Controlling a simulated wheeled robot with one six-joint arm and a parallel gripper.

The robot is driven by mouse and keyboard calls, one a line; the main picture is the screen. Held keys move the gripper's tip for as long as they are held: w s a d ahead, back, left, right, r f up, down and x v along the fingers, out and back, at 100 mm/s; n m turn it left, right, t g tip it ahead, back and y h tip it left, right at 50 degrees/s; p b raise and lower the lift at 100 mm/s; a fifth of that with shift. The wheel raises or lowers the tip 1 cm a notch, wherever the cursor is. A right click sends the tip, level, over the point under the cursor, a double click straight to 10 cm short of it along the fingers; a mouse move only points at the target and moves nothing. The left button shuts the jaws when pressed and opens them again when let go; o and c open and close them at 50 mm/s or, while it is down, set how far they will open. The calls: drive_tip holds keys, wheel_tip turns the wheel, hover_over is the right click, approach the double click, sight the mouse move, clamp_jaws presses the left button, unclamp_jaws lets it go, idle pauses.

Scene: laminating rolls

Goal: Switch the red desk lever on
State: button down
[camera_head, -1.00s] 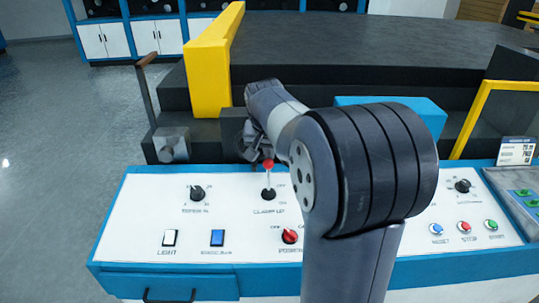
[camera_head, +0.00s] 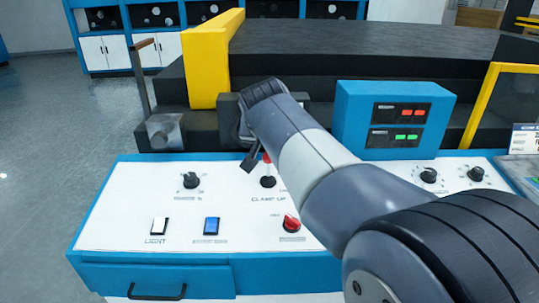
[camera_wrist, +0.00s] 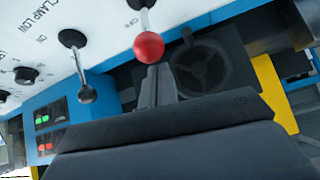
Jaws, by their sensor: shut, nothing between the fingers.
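The red desk lever has a red ball knob on a metal stem. In the head view its knob (camera_head: 267,158) is partly covered by my arm, above a black base and the label "CLAMP UP". In the wrist view the red knob (camera_wrist: 149,47) is close, right by the tips of my gripper (camera_wrist: 156,82). I cannot tell whether they touch. The fingers are shut with nothing between them. In the head view my gripper (camera_head: 250,162) is mostly hidden behind my wrist, just left of the knob.
A second lever with a black knob (camera_wrist: 87,95) stands beside the red one in the wrist view. A blue display box (camera_head: 345,115) stands behind.

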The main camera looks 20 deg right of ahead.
drive_tip(key=shift+s+a+f+t+h+b, duration=0.3)
drive_tip(key=shift+s+t+b, duration=0.3)
drive_tip(key=shift+b, duration=1.1)
drive_tip(key=shift+s+a+f+t+h+b, duration=0.2)
drive_tip(key=shift+s+f+t+b, duration=0.25)
drive_tip(key=shift+b, duration=1.2)
drive_tip(key=s+t+b, duration=0.1)
drive_tip(key=b, duration=0.1)
drive_tip(key=shift+a+r+b, duration=0.15)
drive_tip(key=shift+b, duration=0.25)
drive_tip(key=shift+s, duration=0.1)
drive_tip(key=shift+r, duration=0.1)
